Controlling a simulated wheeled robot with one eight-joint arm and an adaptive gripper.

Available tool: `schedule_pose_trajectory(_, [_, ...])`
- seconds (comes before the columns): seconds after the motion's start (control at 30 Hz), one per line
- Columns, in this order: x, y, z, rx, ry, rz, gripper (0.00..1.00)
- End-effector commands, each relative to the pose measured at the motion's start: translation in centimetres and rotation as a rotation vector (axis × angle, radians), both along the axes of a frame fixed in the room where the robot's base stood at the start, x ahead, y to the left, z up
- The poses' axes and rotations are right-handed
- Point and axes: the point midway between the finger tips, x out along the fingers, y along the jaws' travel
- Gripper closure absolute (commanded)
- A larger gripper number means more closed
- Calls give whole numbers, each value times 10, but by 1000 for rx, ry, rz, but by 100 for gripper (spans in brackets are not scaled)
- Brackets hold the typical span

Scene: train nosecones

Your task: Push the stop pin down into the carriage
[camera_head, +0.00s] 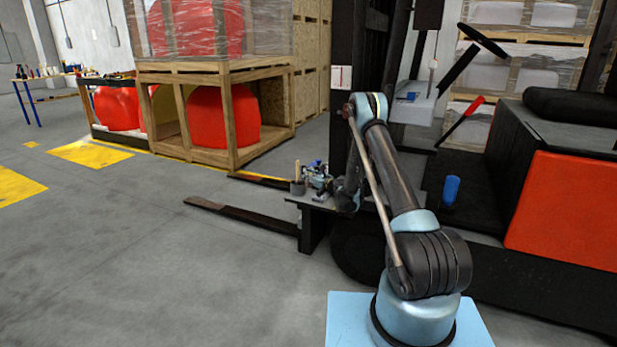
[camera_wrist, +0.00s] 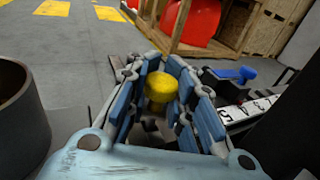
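A yellow rounded knob (camera_wrist: 160,88), which looks like the head of the stop pin, stands between the fingers of my gripper (camera_wrist: 166,72) in the wrist view. The blue-padded fingers are spread on both sides of it. I cannot tell whether they touch it. The pin's shaft and the carriage under it are mostly hidden by the fingers and shadow. A white scale with black marks (camera_wrist: 250,109) and a blue-topped part (camera_wrist: 234,75) lie just right of the fingers. In the head view my gripper (camera_head: 318,182) is low over a small dark shelf (camera_head: 312,203); the pin cannot be made out there.
A dark round cup (camera_wrist: 22,115) stands close at the left in the wrist view; it also shows in the head view (camera_head: 298,188). Behind the shelf is a dark upright mast (camera_head: 352,60). A fork (camera_head: 240,215) reaches left over the floor. Open floor (camera_head: 130,250) lies left.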

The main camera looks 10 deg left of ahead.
Motion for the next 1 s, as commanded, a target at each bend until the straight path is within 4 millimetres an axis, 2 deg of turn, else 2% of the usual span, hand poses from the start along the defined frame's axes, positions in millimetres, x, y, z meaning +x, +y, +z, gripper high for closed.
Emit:
schedule_pose_trajectory(0.03, [-1, 0, -4, 1, 0, 0, 72])
schedule_pose_trajectory(0.1, [-1, 0, -4, 1, 1, 0, 57])
schedule_pose_trajectory(0.13, [0, 0, -4, 1, 1, 0, 53])
schedule_pose_trajectory(0.57, [1, 0, -4, 1, 4, 0, 53])
schedule_pose_trajectory(0.83, [0, 0, 23, 1, 1, 0, 53])
schedule_pose_trajectory(1.0, [0, 1, 6, -1, 4, 4, 53])
